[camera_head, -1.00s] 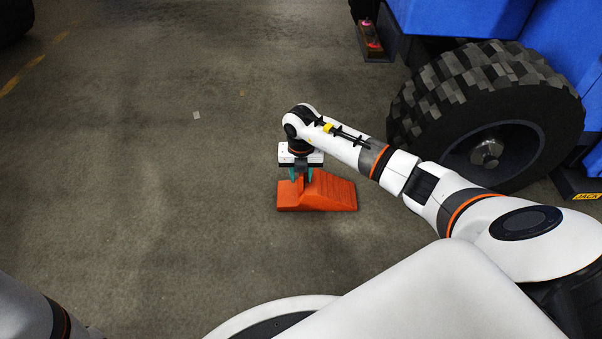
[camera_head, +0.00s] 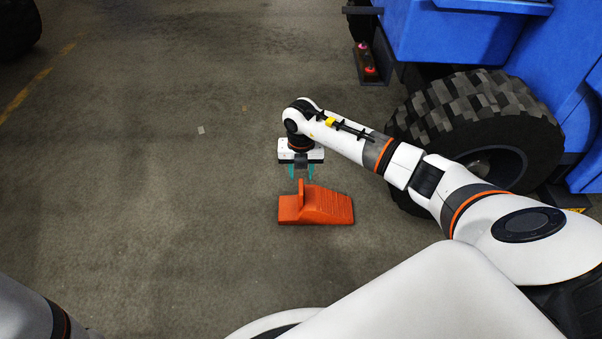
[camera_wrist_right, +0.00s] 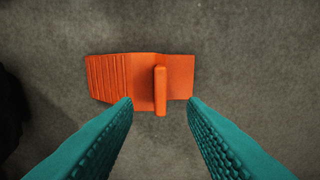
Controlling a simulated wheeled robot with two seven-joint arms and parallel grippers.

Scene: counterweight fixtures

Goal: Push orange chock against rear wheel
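The orange chock (camera_head: 325,208) lies on the floor, left of the big black wheel (camera_head: 478,118) under the blue vehicle, with a clear gap between them. Its ramp side faces the wheel and an upright handle rib stands near its left end. My right gripper (camera_head: 302,175) is open and empty, pointing down just above the rib. In the right wrist view the chock (camera_wrist_right: 112,77) lies below, and the teal fingers stand apart on either side of the rib without visible contact. My left gripper is out of view; only part of that arm shows at the lower left.
A dark block with red tops (camera_head: 366,65) stands on the floor beside the blue vehicle body (camera_head: 450,30). Another dark tyre (camera_head: 18,25) shows at the top left. The floor left of the chock is open.

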